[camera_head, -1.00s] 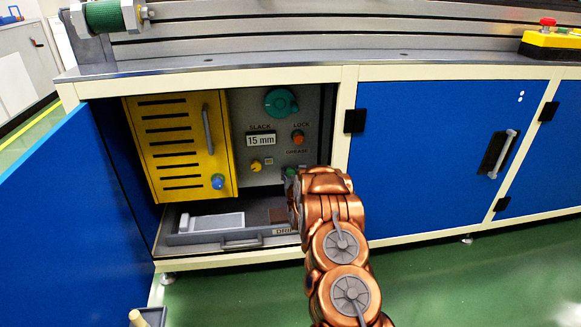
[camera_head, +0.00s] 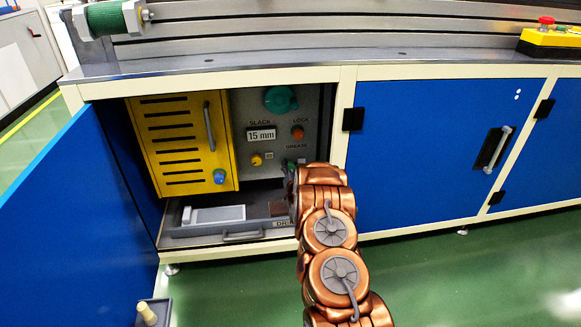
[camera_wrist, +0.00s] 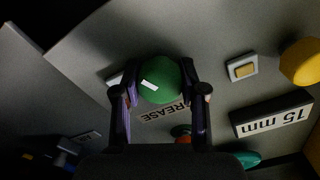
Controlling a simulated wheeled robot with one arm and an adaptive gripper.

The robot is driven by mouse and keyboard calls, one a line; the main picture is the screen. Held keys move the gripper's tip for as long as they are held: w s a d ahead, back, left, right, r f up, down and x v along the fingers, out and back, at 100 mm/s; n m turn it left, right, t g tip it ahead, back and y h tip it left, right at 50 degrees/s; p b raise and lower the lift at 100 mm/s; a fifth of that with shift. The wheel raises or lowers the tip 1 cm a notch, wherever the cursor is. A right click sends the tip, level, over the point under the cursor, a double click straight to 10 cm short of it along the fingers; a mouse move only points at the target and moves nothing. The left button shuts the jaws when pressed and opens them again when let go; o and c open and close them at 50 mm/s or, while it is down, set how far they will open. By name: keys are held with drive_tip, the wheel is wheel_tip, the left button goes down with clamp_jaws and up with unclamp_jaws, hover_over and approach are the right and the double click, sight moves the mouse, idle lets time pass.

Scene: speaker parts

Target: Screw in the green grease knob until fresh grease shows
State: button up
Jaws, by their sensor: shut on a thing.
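The green grease knob (camera_wrist: 158,84) is round with a white mark on its face. In the wrist view it sits between the two dark fingers of my gripper (camera_wrist: 157,76), which are shut on it from both sides. The "GREASE" label (camera_wrist: 168,110) shows upside down beside it, partly covered by a finger. A small pale piece (camera_wrist: 115,78) on the panel is mostly hidden behind the left finger; I cannot tell what it shows. In the head view only a bit of green knob (camera_head: 291,165) shows, with my copper arm covering the rest.
The grey panel also holds a yellow knob (camera_head: 257,160), an orange lock knob (camera_head: 297,132), a teal knob (camera_head: 281,99) and a "15 mm" display (camera_head: 261,135). A yellow slotted door (camera_head: 170,125) stands at left. A grey drawer (camera_head: 215,237) lies below. The blue cabinet door (camera_head: 70,220) is open.

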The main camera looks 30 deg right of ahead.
drive_tip(key=o, duration=1.2)
drive_tip(key=shift+c, duration=0.2)
drive_tip(key=v, duration=1.2)
